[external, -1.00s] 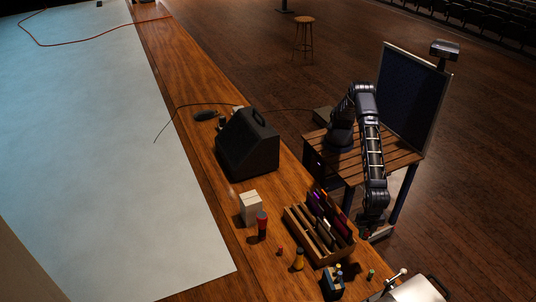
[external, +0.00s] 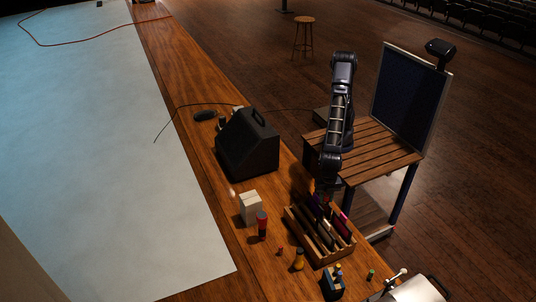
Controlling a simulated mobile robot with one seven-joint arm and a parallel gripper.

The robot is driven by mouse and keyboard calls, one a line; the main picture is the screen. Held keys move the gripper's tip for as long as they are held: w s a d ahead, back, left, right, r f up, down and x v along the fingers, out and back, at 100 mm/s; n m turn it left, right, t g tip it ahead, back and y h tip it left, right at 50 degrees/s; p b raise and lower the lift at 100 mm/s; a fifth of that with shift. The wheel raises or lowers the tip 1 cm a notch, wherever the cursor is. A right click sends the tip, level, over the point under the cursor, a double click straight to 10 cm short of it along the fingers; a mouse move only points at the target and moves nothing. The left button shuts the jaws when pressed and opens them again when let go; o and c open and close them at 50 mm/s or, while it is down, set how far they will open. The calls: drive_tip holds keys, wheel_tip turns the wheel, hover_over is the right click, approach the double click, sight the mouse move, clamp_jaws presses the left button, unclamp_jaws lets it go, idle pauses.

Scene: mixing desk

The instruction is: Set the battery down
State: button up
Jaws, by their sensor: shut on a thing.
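My gripper (external: 324,197) is in the external view, pointing down over the far end of the wooden rack on the desk. It is shut on the battery, a small thing that barely shows between the fingers, with a reddish patch there. The fingers and the battery's exact outline are too small and dark to make out. I cannot tell whether the battery touches anything below it.
The wooden rack (external: 338,257) holds several upright coloured pieces. A white box (external: 250,207), a red-topped torch (external: 262,226), a yellow-based bottle (external: 298,260) and a blue caddy (external: 333,285) stand nearby. A black wedge speaker (external: 248,146) stands farther back. Bare desk shows left of the rack.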

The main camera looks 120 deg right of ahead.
drive_tip(key=s+d+f, duration=0.1)
drive_tip(key=s+d, duration=0.2)
drive_tip(key=d, duration=1.1)
drive_tip(key=s+d+f, duration=0.1)
drive_tip(key=s+d, duration=0.3)
drive_tip(key=d, duration=1)
drive_tip(key=f, duration=1.9)
drive_tip(key=shift+w+a+f, duration=0.1)
drive_tip(key=shift+w+f, duration=0.15)
drive_tip(key=o, duration=1.1)
drive_tip(key=shift+c, duration=0.2)
